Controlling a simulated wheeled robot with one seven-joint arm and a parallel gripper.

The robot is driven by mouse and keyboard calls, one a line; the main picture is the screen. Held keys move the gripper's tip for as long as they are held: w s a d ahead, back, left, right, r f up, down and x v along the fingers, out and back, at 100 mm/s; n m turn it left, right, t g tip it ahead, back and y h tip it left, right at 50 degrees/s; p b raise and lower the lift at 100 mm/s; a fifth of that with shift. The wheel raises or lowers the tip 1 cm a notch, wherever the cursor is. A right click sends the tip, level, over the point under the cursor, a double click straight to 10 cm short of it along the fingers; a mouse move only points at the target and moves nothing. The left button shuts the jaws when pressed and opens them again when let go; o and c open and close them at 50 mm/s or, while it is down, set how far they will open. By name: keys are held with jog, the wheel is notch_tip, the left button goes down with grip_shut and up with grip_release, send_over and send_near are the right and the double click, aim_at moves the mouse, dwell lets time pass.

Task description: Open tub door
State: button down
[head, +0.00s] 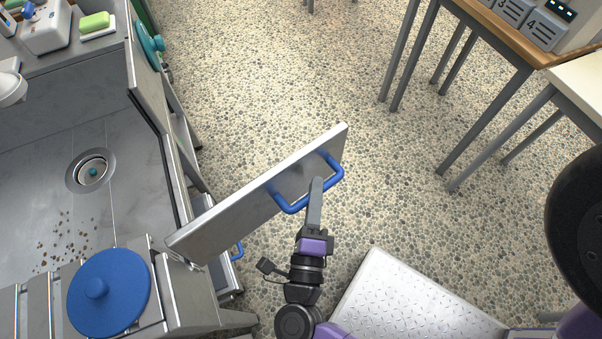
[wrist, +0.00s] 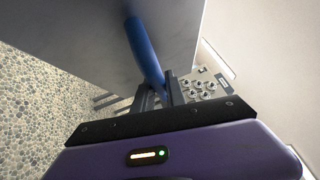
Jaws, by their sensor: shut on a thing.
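The tub door (head: 255,195) is a grey metal panel that stands swung out from the tub's side over the floor. Its hinged end is near the tub's front corner. A blue bar handle (head: 293,208) is fixed on its face near the free end. My gripper (head: 316,188) is shut on this handle. In the wrist view the blue handle (wrist: 145,50) runs down between my gripper's fingers (wrist: 155,94), with the door panel (wrist: 85,40) behind it. The tub (head: 40,150) is grey steel, with a drain and brown specks on its floor.
A blue round lid (head: 108,292) lies at the tub's near end. A white textured step or platform (head: 405,300) is on the floor at the lower right. Wood-topped tables (head: 495,35) with grey legs stand at the upper right. The pebbled floor (head: 270,70) beyond the door is clear.

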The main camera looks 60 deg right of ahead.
jog(key=shift+s+a+m+g+h, duration=0.2)
jog(key=shift+s+a+g, duration=0.1)
jog(key=shift+s, duration=0.2)
jog(key=shift+s+a+m+g+h, duration=0.1)
jog(key=shift+s+a+m+g, duration=0.15)
jog(key=shift+s, duration=0.2)
jog(key=shift+g, duration=0.25)
jog(key=c, duration=1.4)
grip_release()
jog(key=shift+o, duration=0.2)
jog(key=b+v, duration=0.1)
jog(key=v, duration=0.7)
jog(key=shift+b, duration=0.3)
jog(key=shift+d, duration=0.1)
